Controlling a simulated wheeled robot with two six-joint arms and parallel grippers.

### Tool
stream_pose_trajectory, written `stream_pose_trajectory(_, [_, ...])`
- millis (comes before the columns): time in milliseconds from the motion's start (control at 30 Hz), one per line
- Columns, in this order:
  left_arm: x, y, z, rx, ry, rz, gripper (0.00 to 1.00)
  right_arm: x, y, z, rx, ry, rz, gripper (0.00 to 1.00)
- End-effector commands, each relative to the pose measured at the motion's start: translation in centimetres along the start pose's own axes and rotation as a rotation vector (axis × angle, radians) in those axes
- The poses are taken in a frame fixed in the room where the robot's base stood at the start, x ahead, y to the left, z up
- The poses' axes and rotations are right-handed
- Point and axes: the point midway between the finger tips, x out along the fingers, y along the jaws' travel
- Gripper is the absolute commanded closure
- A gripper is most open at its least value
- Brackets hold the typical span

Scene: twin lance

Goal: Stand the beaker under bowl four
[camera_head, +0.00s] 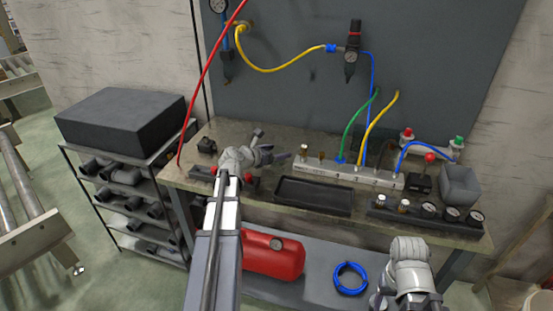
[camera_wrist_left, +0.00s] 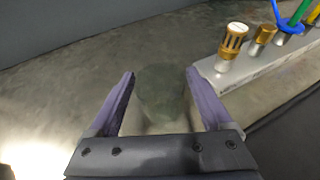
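A greenish, see-through round thing, seemingly the beaker (camera_wrist_left: 160,88), is between the fingers of my left gripper (camera_wrist_left: 160,82) in the left wrist view. The fingers are spread, one on each side, close to it. I cannot tell if they touch it. In the head view my left gripper (camera_head: 272,147) is over the left part of the workbench (camera_head: 225,133), its fingers apart; I cannot make out the beaker there. My right arm shows at the lower right, but its fingers do not. A filter unit (camera_head: 351,62) hangs on the back panel. I cannot identify bowl four.
A pale manifold (camera_head: 345,174) with brass fittings and coloured hoses is right of my left gripper. A black tray (camera_head: 313,196) is in front of it. Gauges (camera_head: 452,213) and a grey block (camera_head: 460,185) are at the right. A red hose (camera_head: 207,75) hangs at the left.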

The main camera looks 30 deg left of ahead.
Motion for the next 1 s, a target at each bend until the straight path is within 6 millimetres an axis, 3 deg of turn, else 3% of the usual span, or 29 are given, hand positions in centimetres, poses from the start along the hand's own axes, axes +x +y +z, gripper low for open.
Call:
stream_pose_trajectory(33, [-0.01, 0.01, -0.01, 0.000, 0.000, 0.000, 0.24, 0.00, 0.00, 0.00, 0.000, 0.000, 0.000, 0.35])
stream_pose_trajectory(600, [-0.01, 0.01, -0.01, 0.000, 0.000, 0.000, 0.87, 0.00, 0.00, 0.00, 0.000, 0.000, 0.000, 0.35])
stream_pose_trajectory(633, [-0.01, 0.01, -0.01, 0.000, 0.000, 0.000, 0.87, 0.00, 0.00, 0.00, 0.000, 0.000, 0.000, 0.35])
stream_pose_trajectory(667, [-0.01, 0.01, -0.01, 0.000, 0.000, 0.000, 0.94, 0.00, 0.00, 0.00, 0.000, 0.000, 0.000, 0.35])
stream_pose_trajectory(1000, [-0.28, 0.01, 0.63, 0.000, 0.000, 0.000, 0.96, -0.68, 0.07, 0.04, 0.000, 0.000, 0.000, 0.35])
